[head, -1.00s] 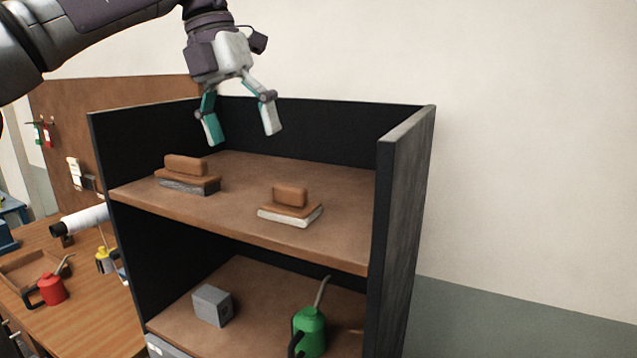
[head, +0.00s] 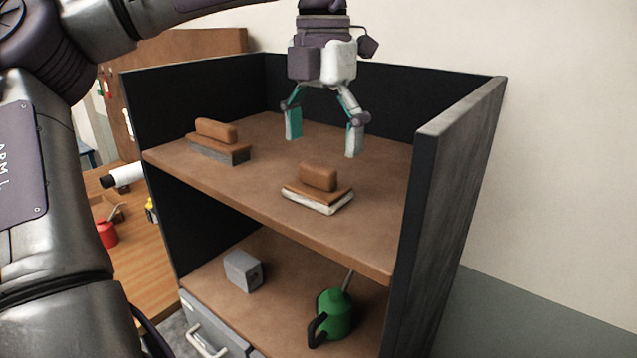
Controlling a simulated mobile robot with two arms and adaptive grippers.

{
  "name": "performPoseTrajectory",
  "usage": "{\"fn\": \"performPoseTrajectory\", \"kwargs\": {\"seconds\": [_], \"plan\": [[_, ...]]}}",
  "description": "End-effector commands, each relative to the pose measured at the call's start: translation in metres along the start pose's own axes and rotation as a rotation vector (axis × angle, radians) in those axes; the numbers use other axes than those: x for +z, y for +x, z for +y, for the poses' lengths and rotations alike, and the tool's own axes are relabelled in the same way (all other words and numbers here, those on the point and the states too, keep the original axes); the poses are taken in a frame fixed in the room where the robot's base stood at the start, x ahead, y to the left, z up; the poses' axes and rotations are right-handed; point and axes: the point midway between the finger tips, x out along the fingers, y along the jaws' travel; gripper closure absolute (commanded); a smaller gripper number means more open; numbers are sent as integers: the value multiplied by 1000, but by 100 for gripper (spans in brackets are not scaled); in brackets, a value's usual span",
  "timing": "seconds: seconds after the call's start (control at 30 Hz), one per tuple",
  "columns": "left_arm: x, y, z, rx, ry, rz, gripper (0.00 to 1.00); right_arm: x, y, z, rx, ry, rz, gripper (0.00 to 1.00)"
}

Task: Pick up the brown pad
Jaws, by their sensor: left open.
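Two brown-topped pads rest on the top shelf of the cabinet. One pad (head: 317,189), with a brown handle block and a pale, whitish underside, is near the middle front. The other pad (head: 218,142), with a longer brown handle block and a dark grey underside, is at the left. My left gripper (head: 323,140) is open and empty, pointing down, with its fingers spread. It appears above and a little behind the pale-bottomed pad, apart from it. I cannot tell which pad the task names. My right gripper is not in view.
The top shelf (head: 275,215) has dark side walls (head: 455,160) and a back wall. The lower shelf holds a grey block (head: 243,271) and a green oil can (head: 333,315). A wooden bench (head: 140,250) with a red can (head: 107,235) stands at left.

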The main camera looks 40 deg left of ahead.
Motion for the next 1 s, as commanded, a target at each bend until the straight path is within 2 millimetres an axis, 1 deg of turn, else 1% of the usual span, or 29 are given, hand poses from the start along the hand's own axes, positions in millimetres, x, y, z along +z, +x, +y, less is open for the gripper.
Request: {"fn": "performPoseTrajectory", "kwargs": {"seconds": [0.1, 0.23, 0.3, 0.4, 0.5, 0.67, 1.0], "plan": [[-1, 8, 3, -3, 1, 4, 8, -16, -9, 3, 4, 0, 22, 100], [-1, 27, 7, -5, 2, 5, 8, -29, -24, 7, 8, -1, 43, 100], [-1, 39, 8, -2, 1, 5, 8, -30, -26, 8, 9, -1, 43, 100], [-1, 48, 8, 0, 0, 2, 8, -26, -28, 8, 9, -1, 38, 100], [-1, 52, 7, 0, 0, 0, 8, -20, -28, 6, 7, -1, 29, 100], [0, 52, 7, 0, 0, 0, 8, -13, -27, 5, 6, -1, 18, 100], [0, 52, 7, 0, 0, 0, 65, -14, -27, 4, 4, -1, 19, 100]]}}
